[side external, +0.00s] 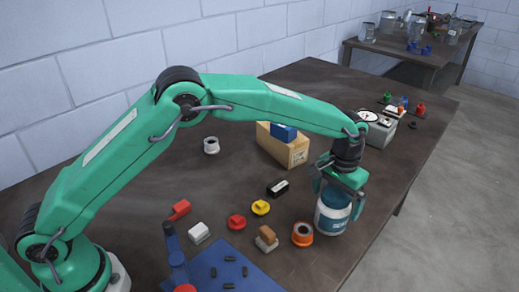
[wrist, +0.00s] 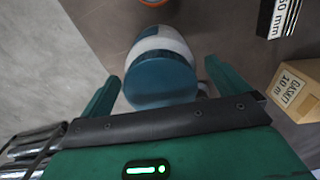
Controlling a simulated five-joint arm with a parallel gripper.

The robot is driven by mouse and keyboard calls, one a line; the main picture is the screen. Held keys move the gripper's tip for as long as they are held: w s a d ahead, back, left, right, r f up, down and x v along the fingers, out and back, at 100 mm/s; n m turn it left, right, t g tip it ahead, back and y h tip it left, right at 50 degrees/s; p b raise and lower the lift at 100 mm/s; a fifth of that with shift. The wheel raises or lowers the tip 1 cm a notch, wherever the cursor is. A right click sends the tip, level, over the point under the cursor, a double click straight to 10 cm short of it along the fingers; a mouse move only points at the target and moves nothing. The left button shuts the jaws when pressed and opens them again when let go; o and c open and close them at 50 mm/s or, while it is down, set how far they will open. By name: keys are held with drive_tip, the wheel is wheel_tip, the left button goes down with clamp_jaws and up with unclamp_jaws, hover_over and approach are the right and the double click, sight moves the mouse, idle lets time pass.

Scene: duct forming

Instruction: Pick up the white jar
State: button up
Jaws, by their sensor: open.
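The white jar (side external: 333,214) has a blue band or label and stands upright on the dark table, near its right edge. In the wrist view the jar (wrist: 160,72) shows a blue end nearest me and a white part beyond. My gripper (side external: 341,186) is at the top of the jar, pointing down. In the wrist view my gripper (wrist: 161,70) is open, with one green finger on each side of the jar. Gaps show between the fingers and the jar, so it is not clamped. The upper part of the jar is partly hidden by my gripper in the side view.
An orange ring-shaped part (side external: 302,234) stands close left of the jar. A cardboard box (side external: 283,148) with a blue block on top is behind. Small red, yellow and black parts and a blue mat (side external: 232,272) lie left. A grey device with a dial (side external: 378,126) stands behind.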

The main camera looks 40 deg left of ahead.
drive_tip(key=shift+f, duration=0.5)
drive_tip(key=shift+c, duration=0.4)
drive_tip(key=shift+r, duration=0.1)
drive_tip(key=c, duration=1.4)
drive_tip(key=shift+o, duration=0.2)
drive_tip(key=shift+r, duration=0.15)
drive_tip(key=shift+r, duration=0.45)
wheel_tip(320, 180, up, 3)
drive_tip(key=shift+r, duration=0.1)
drive_tip(key=s+d+r, duration=0.6)
drive_tip(key=s, duration=0.3)
drive_tip(key=shift+s+d+r, duration=0.15)
drive_tip(key=shift+s+r, duration=0.15)
drive_tip(key=shift+s, duration=0.1)
